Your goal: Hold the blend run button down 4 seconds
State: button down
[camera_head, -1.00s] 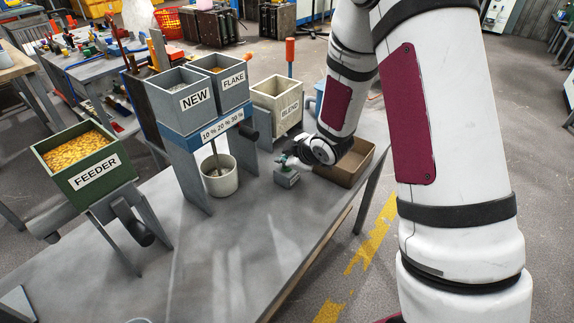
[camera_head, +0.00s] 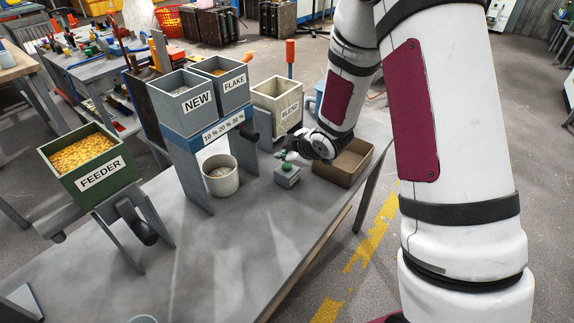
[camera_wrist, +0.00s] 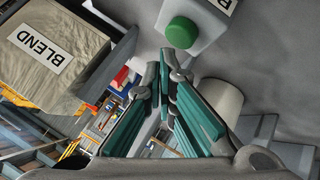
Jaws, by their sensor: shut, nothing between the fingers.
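The run button is a green round cap (camera_head: 287,167) on a small grey box (camera_head: 287,178) on the table. In the wrist view the green button (camera_wrist: 182,32) stands out from its pale box (camera_wrist: 207,18), whose label is cut off at the edge. My gripper (camera_head: 284,155) is shut and empty, just above and behind the button in the head view. In the wrist view my teal-padded fingers (camera_wrist: 164,72) end just beside the button, with a gap between.
A cardboard box (camera_head: 341,165) stands right of the button. The BLEND bin (camera_head: 277,105) stands behind. A pale pot (camera_head: 220,177) sits under the NEW (camera_head: 187,97) and FLAKE (camera_head: 231,84) hoppers. The FEEDER (camera_head: 88,168) is at left.

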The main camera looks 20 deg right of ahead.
aim_at(285, 167)
jog(key=shift+r+p, duration=1.95)
jog(key=shift+r, duration=0.6)
jog(key=s+d+r+m+g+h+p, duration=0.1)
jog(key=s+d+r+m+h+p, duration=0.15)
jog(key=s+r, duration=0.6)
jog(key=s+d+r+m+g+h+p, duration=0.15)
jog(key=s+d+r+m, duration=0.35)
jog(key=r, duration=0.7)
jog(key=s+a+r+m, duration=0.1)
jog(key=s+a+r, duration=0.1)
jog(key=s, duration=0.7)
jog(key=s+a+r+m+g+p, duration=0.1)
jog(key=s+a+r+m, duration=0.1)
jog(key=s, duration=0.7)
jog(key=s+a+r+m+g+y+p, duration=0.1)
jog(key=s+r, duration=0.3)
jog(key=s, duration=0.5)
jog(key=shift+s+a+r+m, duration=0.25)
jog(key=shift+a+m, duration=0.3)
jog(key=shift+a, duration=0.2)
